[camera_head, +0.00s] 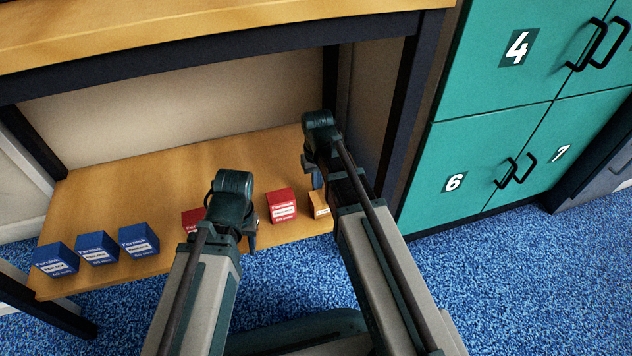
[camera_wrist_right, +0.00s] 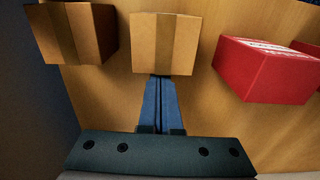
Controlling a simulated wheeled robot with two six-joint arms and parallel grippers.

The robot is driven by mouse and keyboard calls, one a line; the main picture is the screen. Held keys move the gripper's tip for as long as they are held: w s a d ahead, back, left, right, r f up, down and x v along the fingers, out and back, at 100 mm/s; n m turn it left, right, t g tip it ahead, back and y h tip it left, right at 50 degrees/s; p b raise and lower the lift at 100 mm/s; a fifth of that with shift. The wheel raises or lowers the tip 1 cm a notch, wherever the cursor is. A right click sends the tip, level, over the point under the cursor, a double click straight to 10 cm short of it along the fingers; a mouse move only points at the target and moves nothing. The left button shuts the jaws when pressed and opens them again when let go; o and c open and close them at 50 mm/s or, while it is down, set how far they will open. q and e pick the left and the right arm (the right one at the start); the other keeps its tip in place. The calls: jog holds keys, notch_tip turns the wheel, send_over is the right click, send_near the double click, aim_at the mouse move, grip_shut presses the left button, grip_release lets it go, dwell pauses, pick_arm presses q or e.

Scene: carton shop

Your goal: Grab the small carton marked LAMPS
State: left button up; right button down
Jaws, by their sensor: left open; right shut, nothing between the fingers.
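Two small tan cartons show in the right wrist view, one in the middle (camera_wrist_right: 178,48) and one at upper left (camera_wrist_right: 92,32). In the head view one tan carton (camera_head: 321,208) shows at the shelf's right end, partly hidden by my right arm. I cannot read LAMPS on any of them. My right gripper (camera_head: 314,176) is shut and empty. In the right wrist view its fingertips (camera_wrist_right: 160,82) point at the middle tan carton's lower edge; I cannot tell if they touch. My left gripper (camera_head: 252,238) is open, beside a red carton.
The wooden shelf (camera_head: 130,190) also holds a red carton (camera_head: 283,212), another red carton (camera_head: 192,220) partly behind my left arm, and several blue cartons (camera_head: 97,250) at left. A tabletop (camera_head: 180,25) runs above. A dark table leg (camera_head: 402,110) and green lockers (camera_head: 480,130) stand right.

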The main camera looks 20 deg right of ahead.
aim_at(323, 198)
jog(key=s, duration=0.5)
jog(key=shift+d, duration=0.1)
jog(key=shift+w, duration=0.1)
